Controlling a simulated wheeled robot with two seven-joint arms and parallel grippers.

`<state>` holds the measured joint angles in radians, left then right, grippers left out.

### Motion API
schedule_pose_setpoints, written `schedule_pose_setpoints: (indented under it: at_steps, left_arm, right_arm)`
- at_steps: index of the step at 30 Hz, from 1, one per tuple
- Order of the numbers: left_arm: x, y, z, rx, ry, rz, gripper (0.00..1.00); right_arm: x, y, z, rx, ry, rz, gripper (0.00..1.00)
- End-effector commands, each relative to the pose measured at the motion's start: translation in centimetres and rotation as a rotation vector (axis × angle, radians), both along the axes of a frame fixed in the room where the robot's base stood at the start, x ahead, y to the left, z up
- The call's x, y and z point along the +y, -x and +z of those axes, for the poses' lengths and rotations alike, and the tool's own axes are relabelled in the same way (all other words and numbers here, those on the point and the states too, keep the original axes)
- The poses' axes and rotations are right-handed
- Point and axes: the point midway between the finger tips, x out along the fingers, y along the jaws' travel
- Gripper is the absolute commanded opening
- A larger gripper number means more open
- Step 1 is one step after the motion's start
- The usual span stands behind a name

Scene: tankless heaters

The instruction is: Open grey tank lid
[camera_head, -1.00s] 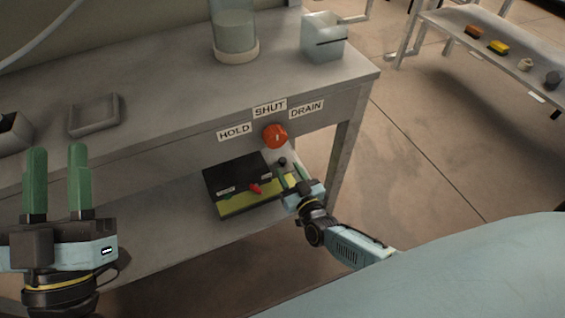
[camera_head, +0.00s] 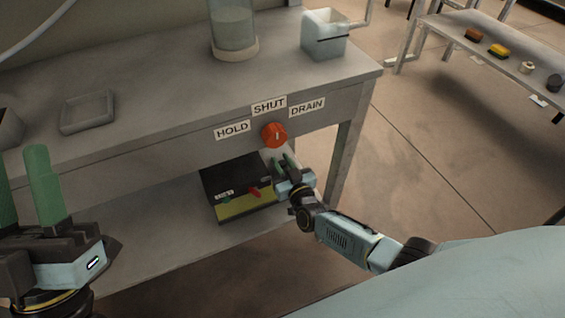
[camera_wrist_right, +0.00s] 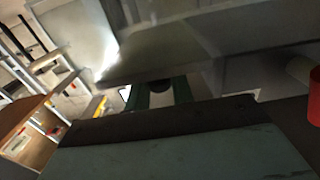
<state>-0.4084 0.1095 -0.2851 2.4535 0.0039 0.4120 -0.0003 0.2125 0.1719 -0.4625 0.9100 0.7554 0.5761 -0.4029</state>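A pale grey box-shaped tank (camera_head: 325,42) with a dark slot stands at the right end of the bench top; I cannot tell which part is its lid. My right gripper (camera_head: 283,164) is below the bench edge, at the right side of a black and yellow box on the lower shelf. Its green fingers are apart in the right wrist view (camera_wrist_right: 161,94), with a dark round knob (camera_wrist_right: 160,86) showing between them; contact is unclear. My left gripper (camera_head: 25,190) is at the lower left, its fingers apart and empty.
A red-orange dial (camera_head: 274,134) sits under HOLD, SHUT and DRAIN labels on the bench front. The black box (camera_head: 228,176) has a red lever. A glass cylinder (camera_head: 233,30) and a grey square tray (camera_head: 87,112) stand on the bench. A side table (camera_head: 480,40) holds small items.

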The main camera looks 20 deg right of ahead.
Motion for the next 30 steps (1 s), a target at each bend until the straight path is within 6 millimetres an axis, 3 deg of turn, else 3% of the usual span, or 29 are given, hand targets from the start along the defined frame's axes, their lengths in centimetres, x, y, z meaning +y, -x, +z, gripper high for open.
schedule_pose_setpoints:
  at_steps: [1, 4, 17, 30]
  left_arm:
    - [0.0, 0.0, 0.0, 0.000, 0.000, 0.000, 0.36]
    - [0.0, 0.0, 0.0, 0.001, 0.000, 0.000, 0.36]
    - [-0.1, -0.3, 0.1, 0.025, -0.007, 0.000, 0.36]
    - [-0.8, -2.9, -1.7, 0.342, -0.101, -0.002, 0.36]
  right_arm:
    - [0.0, 0.0, 0.0, 0.000, 0.000, 0.000, 0.12]
    - [0.0, 0.0, 0.0, 0.000, 0.000, 0.000, 0.00]
    - [0.0, 0.0, 0.2, 0.009, 0.000, 0.000, 0.00]
    - [0.0, -0.2, 1.4, 0.079, 0.002, -0.001, 0.00]
